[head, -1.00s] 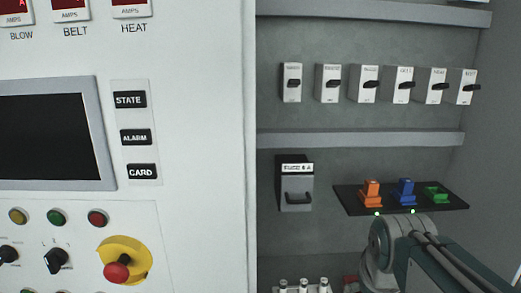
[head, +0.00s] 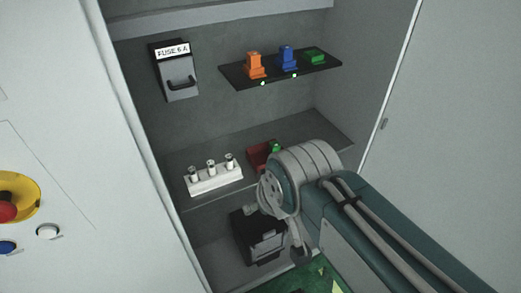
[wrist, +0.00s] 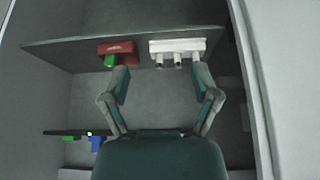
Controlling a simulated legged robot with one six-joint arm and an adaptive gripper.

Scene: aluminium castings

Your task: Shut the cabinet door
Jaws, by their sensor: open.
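The cabinet (head: 215,140) stands open, its shelves and contents in full view. A plain grey panel (head: 455,130) at the right of the head view, beyond the cabinet's pale right edge, looks like its open door. My arm reaches from the lower right across the cabinet opening. In the wrist view my gripper (wrist: 161,78) is open and empty, its two fingers spread toward a shelf inside the cabinet. It appears apart from the door panel. In the head view the fingers are mostly hidden by my wrist.
A shelf (head: 320,130) carries a white fuse block (head: 215,178) and a red bin (head: 259,154). Above are a fuse box (head: 178,75) and a black rack (head: 240,80) with coloured plugs. A black box (head: 258,238) is below. The control panel (head: 60,130) is left.

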